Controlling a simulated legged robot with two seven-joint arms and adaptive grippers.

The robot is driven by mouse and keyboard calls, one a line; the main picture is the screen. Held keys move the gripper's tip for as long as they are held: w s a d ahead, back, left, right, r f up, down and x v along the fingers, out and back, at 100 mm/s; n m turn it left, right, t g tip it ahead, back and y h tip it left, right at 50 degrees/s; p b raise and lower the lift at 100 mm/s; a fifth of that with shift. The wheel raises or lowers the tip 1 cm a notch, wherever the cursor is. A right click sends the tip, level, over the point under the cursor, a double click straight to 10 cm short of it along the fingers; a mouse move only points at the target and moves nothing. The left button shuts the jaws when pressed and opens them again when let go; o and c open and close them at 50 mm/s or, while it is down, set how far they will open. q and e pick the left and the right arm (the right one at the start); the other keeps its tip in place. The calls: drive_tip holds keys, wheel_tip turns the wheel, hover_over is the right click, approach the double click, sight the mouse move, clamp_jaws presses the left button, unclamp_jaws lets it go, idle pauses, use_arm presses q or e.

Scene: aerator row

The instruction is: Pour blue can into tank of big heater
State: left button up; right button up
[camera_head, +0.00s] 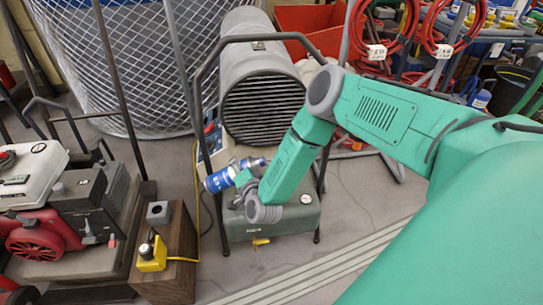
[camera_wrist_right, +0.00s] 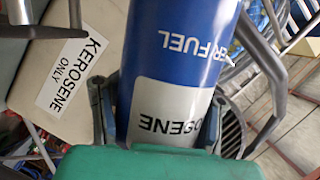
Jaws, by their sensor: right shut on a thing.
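The blue can (camera_head: 219,181), with a white band, is held by my right gripper (camera_head: 243,180) over the left part of the big heater's tank. My right gripper is shut on it. In the head view the can lies slanted, its paler narrow end towards the upper right. The big heater (camera_head: 262,105) is a grey cylinder with a dark grille; its grey-green tank (camera_head: 291,219) is below, partly hidden by my right arm. In the right wrist view the blue can (camera_wrist_right: 178,50) shows "FUEL" and "KEROSENE" lettering beside a "KEROSENE ONLY" label (camera_wrist_right: 72,75). No tank opening or flowing liquid can be made out. My left gripper is not in view.
The heater's dark tube frame (camera_head: 198,125) rises around it. A wooden block (camera_head: 178,245) with a yellow switch box (camera_head: 152,255) stands left of the tank. A red and white engine machine (camera_head: 45,215) stands farther left. Red hoses (camera_head: 385,30) hang behind my right arm.

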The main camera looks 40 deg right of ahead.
drive_tip(key=shift+w+a+m+t+b, duration=0.1)
drive_tip(key=shift+m+t+b, duration=0.15)
drive_tip(key=shift+m+b, duration=0.45)
drive_tip(key=shift+w+a+m+t+b, duration=0.1)
drive_tip(key=shift+m+t+b, duration=0.15)
drive_tip(key=shift+m+b, duration=0.8)
drive_tip(key=shift+m, duration=0.15)
drive_tip(key=shift+s+r+m+t+b, duration=0.1)
drive_tip(key=shift+m+t+b, duration=0.4)
drive_tip(key=shift+m+b, duration=0.35)
drive_tip(key=shift+m, duration=0.35)
drive_tip(key=shift+w+a+m+t, duration=0.15)
drive_tip(key=shift+w+a+m, duration=0.2)
drive_tip(key=shift+a, duration=0.25)
drive_tip(key=shift+w+a+m+t, duration=0.15)
drive_tip(key=shift+w+a+m, duration=0.1)
drive_tip(key=shift+w+a, duration=0.25)
idle(1.8)
drive_tip(key=shift+r+m+h, duration=0.1)
drive_tip(key=shift+m+h, duration=0.2)
idle(0.5)
drive_tip(key=shift+s+d+m, duration=0.15)
drive_tip(key=shift+d+m, duration=0.05)
drive_tip(key=shift+m, duration=0.6)
idle(0.4)
